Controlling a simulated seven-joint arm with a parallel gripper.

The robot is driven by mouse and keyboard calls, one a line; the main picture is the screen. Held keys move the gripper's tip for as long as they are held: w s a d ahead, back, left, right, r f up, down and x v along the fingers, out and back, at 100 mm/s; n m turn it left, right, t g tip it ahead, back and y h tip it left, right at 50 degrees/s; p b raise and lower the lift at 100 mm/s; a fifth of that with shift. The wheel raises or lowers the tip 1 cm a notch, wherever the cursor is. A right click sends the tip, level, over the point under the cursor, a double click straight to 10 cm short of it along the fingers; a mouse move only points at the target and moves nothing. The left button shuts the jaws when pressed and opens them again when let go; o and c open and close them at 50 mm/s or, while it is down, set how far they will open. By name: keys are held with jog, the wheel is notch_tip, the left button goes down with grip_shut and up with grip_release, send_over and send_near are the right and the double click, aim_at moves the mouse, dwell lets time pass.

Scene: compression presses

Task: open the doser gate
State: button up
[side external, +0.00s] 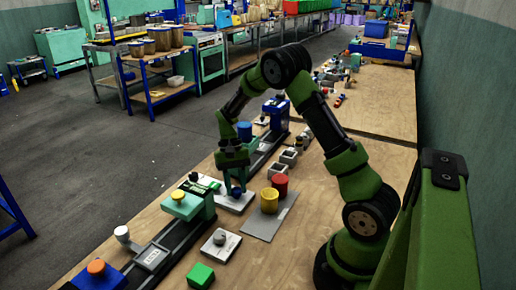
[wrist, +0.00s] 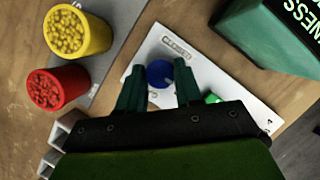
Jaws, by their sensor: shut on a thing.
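My gripper (side external: 236,187) points down over a white plate (side external: 226,204) on the wooden bench. In the wrist view the plate (wrist: 208,62) carries a small label (wrist: 177,46) that seems to read "CLOSED". A round blue knob (wrist: 160,73) stands on the plate, between my two dark green fingers (wrist: 160,88). My gripper is shut on this knob, one finger on each side. A small bright green piece (wrist: 212,99) on the plate shows beside the right finger, partly hidden. The knob's lower part and the near part of the plate are hidden by my gripper.
A yellow cup (wrist: 78,31) and a red cup (wrist: 57,88) filled with small pellets stand on a grey sheet (side external: 262,226) beside the plate. A green press (side external: 188,205) on a dark rail stands on the other side. A green block (side external: 200,275) lies nearer the camera.

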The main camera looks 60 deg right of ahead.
jog(key=shift+w+r, duration=0.1)
jog(key=o, duration=1)
jog(key=shift+o, duration=0.2)
jog(key=v, duration=1.7)
jog(key=shift+d, duration=0.15)
jog(key=s+a+r+n+t, duration=0.2)
jog(key=s+a+t, duration=0.3)
jog(key=s+a, duration=0.4)
jog(key=s+a+r+n+t+h, duration=0.1)
jog(key=s+a+r+n+t, duration=0.2)
jog(key=s+a+t, duration=0.2)
jog(key=s+a, duration=0.3)
jog(key=a, duration=0.2)
jog(key=shift+s+a, duration=0.25)
jog(key=shift+s, duration=0.15)
